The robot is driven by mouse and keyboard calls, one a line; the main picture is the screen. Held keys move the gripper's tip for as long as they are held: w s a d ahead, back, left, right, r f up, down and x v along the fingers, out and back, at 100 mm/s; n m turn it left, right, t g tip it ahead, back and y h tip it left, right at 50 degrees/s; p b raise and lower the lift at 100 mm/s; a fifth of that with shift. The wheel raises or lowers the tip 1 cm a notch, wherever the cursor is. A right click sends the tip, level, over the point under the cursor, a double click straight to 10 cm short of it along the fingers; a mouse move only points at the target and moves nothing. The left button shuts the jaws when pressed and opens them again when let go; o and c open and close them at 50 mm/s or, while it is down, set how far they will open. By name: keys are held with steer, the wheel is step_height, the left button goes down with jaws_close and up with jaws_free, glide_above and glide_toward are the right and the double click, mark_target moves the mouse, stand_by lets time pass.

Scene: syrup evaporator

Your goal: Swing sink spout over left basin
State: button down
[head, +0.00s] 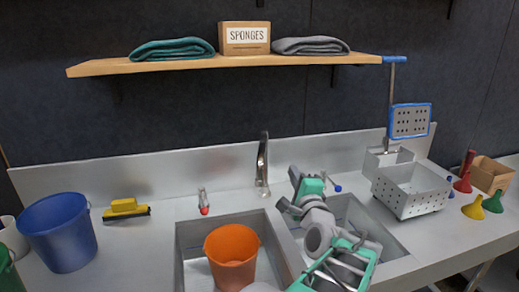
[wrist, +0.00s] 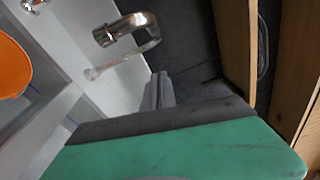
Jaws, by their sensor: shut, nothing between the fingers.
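The chrome sink spout (head: 262,163) stands upright behind the sink, near the divider between the two basins. Its outlet direction is hard to tell in the head view. The spout (wrist: 124,29) also shows at the upper middle of the wrist view. The left basin (head: 187,240) holds an orange bucket (head: 231,252). The right basin (head: 378,225) is partly hidden by my arm. My gripper (head: 295,176) is shut and empty, just right of the spout and apart from it. Its closed fingers (wrist: 159,91) point toward the spout's side in the wrist view.
A red-marked tap (head: 203,204) stands left of the spout; a blue-handled tap (head: 334,185) is close to my gripper's right. A perforated metal basket (head: 410,190) stands at right. A wooden shelf (head: 225,62) hangs above. A blue bucket (head: 62,235) and yellow brush (head: 126,208) sit left.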

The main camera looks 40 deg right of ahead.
steer(key=w+d+r+p, duration=0.1)
steer(key=w+p, duration=0.3)
steer(key=w, duration=0.7)
steer(key=shift+w+d+r+p, duration=0.15)
steer(key=shift+d+p, duration=0.15)
steer(key=shift+d, duration=0.6)
